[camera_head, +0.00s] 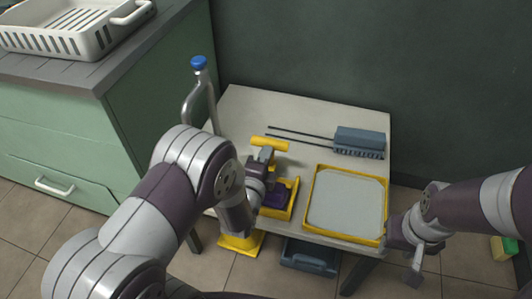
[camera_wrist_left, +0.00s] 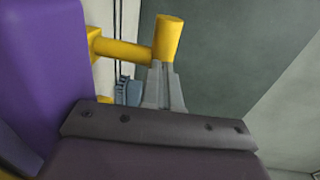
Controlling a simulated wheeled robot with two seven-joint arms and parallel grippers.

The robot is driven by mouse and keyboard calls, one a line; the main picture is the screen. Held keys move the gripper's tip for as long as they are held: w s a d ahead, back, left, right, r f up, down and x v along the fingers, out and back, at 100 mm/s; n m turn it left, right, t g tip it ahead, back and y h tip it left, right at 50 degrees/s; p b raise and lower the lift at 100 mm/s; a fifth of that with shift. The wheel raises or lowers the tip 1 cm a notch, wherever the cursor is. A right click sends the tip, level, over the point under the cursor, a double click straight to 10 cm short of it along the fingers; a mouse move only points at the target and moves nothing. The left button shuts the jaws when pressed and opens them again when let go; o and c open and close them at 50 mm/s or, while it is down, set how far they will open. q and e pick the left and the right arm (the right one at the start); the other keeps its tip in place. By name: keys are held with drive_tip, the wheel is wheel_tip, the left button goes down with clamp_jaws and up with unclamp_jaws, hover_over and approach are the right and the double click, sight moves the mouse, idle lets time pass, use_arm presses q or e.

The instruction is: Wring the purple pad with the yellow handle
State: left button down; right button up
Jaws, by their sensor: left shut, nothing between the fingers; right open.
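The yellow handle (camera_head: 268,143) is a short bar above the small yellow press on the table. It also shows in the left wrist view (camera_wrist_left: 168,38), just beyond my fingertips. The purple pad (camera_head: 274,196) sits in the yellow press frame, partly hidden by my left arm. A large purple surface (camera_wrist_left: 45,65) fills the left of the wrist view. My left gripper (camera_head: 264,157) is shut and empty, its tips close to the handle; whether they touch it I cannot tell. My right gripper (camera_head: 412,272) is open and empty, beyond the table's right front corner.
A yellow-rimmed tray (camera_head: 313,194) with a grey surface lies on the table (camera_head: 240,105). A blue-grey brush head (camera_head: 359,140) with dark rods lies behind it. A blue-capped metal pipe (camera_head: 199,63) stands at the left. A blue bin (camera_head: 309,258) is below.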

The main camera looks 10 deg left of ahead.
sight(270, 140)
use_arm(q)
drive_tip(key=w+b, duration=0.1)
drive_tip(key=w, duration=0.3)
drive_tip(key=shift+w+f, duration=0.1)
drive_tip(key=shift+w, duration=0.2)
drive_tip(key=shift+r, duration=0.25)
